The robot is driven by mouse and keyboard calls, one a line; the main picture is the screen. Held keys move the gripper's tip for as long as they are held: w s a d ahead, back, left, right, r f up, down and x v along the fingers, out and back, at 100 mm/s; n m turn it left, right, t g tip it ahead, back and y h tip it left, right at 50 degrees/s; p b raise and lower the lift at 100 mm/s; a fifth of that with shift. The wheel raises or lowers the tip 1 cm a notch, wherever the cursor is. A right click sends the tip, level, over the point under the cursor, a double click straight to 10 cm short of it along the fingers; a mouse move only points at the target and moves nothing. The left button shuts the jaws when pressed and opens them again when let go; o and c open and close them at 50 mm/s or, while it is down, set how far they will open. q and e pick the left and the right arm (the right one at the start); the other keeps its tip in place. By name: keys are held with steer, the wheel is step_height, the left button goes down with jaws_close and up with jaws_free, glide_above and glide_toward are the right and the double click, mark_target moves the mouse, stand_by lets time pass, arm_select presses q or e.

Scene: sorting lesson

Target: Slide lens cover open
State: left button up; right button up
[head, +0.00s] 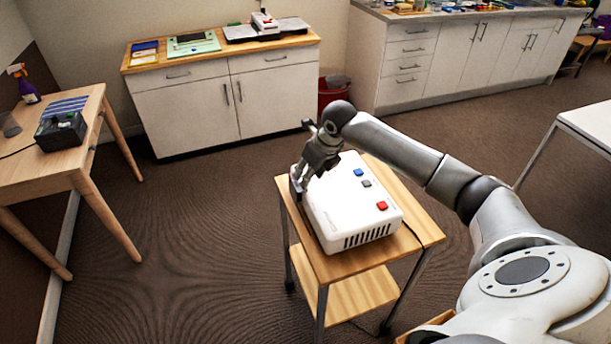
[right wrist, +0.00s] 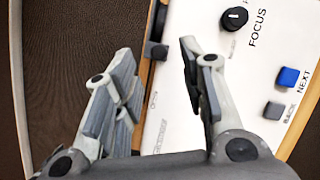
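A white projector (head: 335,205) sits on a small wooden cart; its top also shows in the right wrist view (right wrist: 180,120). Blue, grey and red buttons are on its top, and a black FOCUS knob (right wrist: 234,18) shows in the wrist view. A small dark block (right wrist: 157,51), possibly the lens cover's tab, is at the projector's edge. My right gripper (head: 297,182) is over that far-left edge, fingers pointing down. In the wrist view the fingers (right wrist: 157,62) are apart, with the block between them in the picture; contact cannot be told. The lens cover is mostly hidden. My left gripper is not in view.
The wooden cart (head: 300,240) has a lower shelf and little free top around the projector. A wooden desk (head: 60,165) with a black device is at left. A cabinet (head: 190,110) and a red bin (head: 331,95) stand behind. The floor left of the cart is clear.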

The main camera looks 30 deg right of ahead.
mark_target(298, 188)
steer(key=shift+p+x, duration=0.35)
steer(key=shift+x, duration=1.75)
steer(key=shift+c, duration=0.4)
jaws_close()
